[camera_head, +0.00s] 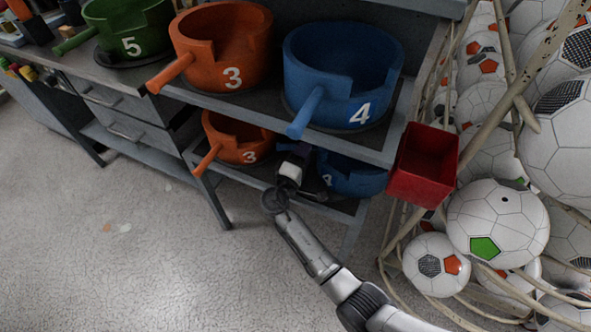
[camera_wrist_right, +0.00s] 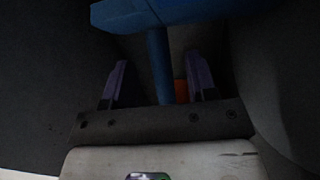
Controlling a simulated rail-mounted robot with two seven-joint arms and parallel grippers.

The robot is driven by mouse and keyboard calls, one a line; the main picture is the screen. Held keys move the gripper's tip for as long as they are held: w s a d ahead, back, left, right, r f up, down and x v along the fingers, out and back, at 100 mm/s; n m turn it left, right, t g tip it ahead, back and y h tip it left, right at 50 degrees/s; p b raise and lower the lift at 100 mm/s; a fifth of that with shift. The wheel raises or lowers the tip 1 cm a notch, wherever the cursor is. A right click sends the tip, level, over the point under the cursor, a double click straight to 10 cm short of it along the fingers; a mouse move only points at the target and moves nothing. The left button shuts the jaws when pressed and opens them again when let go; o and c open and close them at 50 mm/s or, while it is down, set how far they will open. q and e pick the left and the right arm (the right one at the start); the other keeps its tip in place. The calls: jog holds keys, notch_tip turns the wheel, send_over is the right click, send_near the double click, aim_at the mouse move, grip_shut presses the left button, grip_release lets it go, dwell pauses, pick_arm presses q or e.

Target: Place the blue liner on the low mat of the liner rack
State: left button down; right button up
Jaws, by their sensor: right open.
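A small blue liner (camera_head: 358,176) with a white number, partly hidden, sits upright on the lower shelf of the rack, over a dark surface (camera_head: 343,206). My right gripper (camera_head: 296,163) is at that shelf, just left of the liner. In the right wrist view, the open fingers (camera_wrist_right: 157,78) stand on either side of a blue handle (camera_wrist_right: 158,55), with gaps on both sides. The blue body (camera_wrist_right: 190,10) is above them. A larger blue pot marked 4 (camera_head: 335,60) stands on a dark mat on the upper shelf. My left gripper is out of view.
An orange pot marked 3 (camera_head: 232,140) sits left on the lower shelf. A larger orange 3 (camera_head: 222,50) and a green 5 (camera_head: 128,28) stand above. The upper shelf edge (camera_head: 300,122) overhangs my gripper. A red box (camera_head: 422,165) and caged footballs (camera_head: 497,222) are right.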

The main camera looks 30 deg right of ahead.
jog(key=shift+b+x, duration=0.35)
jog(key=shift+x, duration=1.15)
jog(key=shift+c, duration=0.2)
grip_shut()
